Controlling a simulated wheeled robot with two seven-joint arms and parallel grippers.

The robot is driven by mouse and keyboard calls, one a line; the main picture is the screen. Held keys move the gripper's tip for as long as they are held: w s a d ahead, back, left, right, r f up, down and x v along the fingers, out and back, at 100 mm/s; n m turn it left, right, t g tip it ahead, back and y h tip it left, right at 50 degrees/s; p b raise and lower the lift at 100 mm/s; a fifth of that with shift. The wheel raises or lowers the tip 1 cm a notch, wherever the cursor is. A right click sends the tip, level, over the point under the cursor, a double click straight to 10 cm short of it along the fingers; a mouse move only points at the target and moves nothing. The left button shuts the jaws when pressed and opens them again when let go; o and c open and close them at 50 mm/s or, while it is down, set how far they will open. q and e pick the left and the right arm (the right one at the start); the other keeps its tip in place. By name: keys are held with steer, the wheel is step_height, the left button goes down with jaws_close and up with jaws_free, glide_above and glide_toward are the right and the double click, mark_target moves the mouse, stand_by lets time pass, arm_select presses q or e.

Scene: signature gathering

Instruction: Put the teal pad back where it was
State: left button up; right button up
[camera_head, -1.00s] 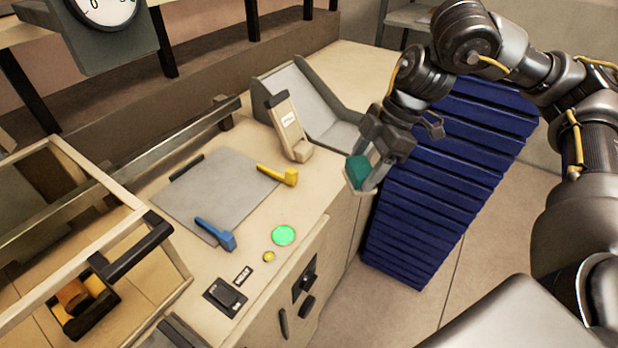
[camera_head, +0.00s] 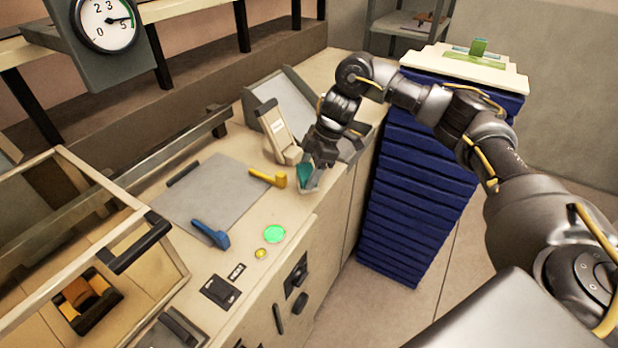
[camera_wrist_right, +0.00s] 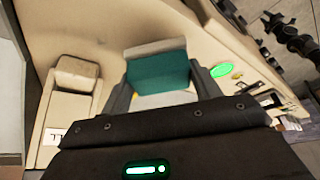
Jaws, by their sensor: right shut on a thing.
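The teal pad (camera_head: 304,173) is a small block in my right gripper (camera_head: 311,178), above the beige counter's right edge. In the right wrist view the teal pad (camera_wrist_right: 158,72) has a pale grey strip along its far edge and sits between the two fingers of my right gripper (camera_wrist_right: 156,86), which is shut on it. A beige holder with a white label (camera_head: 283,132) stands just left of the gripper in the head view. It also shows in the right wrist view (camera_wrist_right: 70,95), at the left. My left gripper is not in view.
A grey plate (camera_head: 215,197) with a yellow clamp (camera_head: 268,178) and a blue clamp (camera_head: 211,234) lies left of the gripper. A green disc (camera_head: 274,234) is nearer. A blue stack (camera_head: 415,185) with a white tray (camera_head: 465,68) on top stands right. A grey chute (camera_head: 300,98) is behind.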

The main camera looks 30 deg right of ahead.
step_height(320, 180, down, 2)
steer(key=shift+w+f+p, duration=0.1)
steer(key=shift+f+p, duration=0.1)
steer(key=shift+p, duration=0.2)
steer(key=shift+d+f, duration=0.1)
steer(key=shift+f, duration=0.3)
steer(key=o, duration=0.5)
steer(key=shift+f, duration=0.2)
steer(key=o, duration=0.4)
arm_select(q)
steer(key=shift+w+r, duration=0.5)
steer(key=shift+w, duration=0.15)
arm_select(e)
steer(key=shift+o, duration=0.2)
steer(key=shift+r, duration=0.1)
